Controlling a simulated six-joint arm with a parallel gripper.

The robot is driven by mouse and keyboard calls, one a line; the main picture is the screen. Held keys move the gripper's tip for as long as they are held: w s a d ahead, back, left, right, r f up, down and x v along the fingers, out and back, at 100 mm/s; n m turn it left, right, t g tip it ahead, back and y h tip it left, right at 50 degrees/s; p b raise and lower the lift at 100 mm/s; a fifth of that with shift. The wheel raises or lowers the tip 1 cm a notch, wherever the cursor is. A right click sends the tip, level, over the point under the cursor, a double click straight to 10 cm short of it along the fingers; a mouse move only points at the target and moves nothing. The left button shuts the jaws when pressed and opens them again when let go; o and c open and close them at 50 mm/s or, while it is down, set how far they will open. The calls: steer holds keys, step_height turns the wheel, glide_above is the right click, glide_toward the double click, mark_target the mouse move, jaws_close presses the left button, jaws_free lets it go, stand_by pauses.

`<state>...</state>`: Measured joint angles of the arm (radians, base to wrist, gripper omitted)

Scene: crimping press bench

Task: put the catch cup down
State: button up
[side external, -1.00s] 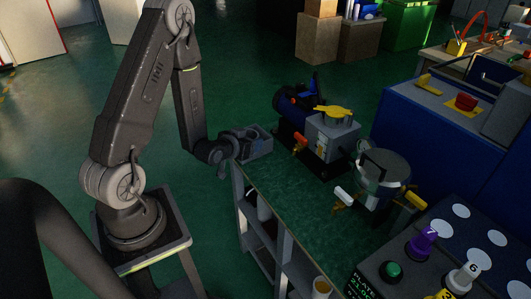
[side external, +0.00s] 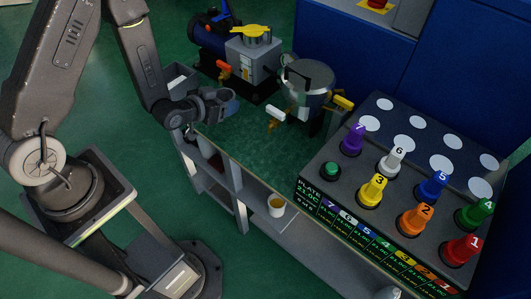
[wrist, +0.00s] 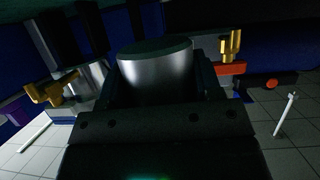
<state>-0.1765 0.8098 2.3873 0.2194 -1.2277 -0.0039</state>
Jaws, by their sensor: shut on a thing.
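My gripper (side external: 226,106) is over the left end of the green-topped bench, just in front of a small grey open box (side external: 181,79). In the wrist view, a smooth silver cylinder with a dark top, which looks like the catch cup (wrist: 157,76), sits between the two dark jaws, and they are shut on it. In the side view the fingers mostly hide the cup. I cannot tell whether its base touches the bench.
A pump with a yellow-handled grey block (side external: 252,56) stands behind my gripper. A lidded metal pot (side external: 305,86) with valves is to the right. A small cup (side external: 277,205) stands on the shelf below. Green bench top (side external: 250,140) between is clear.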

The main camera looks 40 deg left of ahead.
mark_target(266, 155)
steer(key=d+f+m+h, duration=0.1)
steer(key=d, duration=0.4)
steer(key=d+f+m+h, duration=0.1)
steer(key=d, duration=0.4)
steer(key=d+f+m+h, duration=0.1)
steer(key=d+m+h, duration=0.1)
steer(key=d, duration=0.3)
steer(key=shift+s+d+g, duration=0.3)
steer(key=shift+s+g, duration=0.1)
steer(key=shift+d+f, duration=0.2)
steer(key=shift+f, duration=1.3)
steer(key=shift+f, duration=0.1)
steer(key=o, duration=0.9)
steer(key=shift+o, duration=0.2)
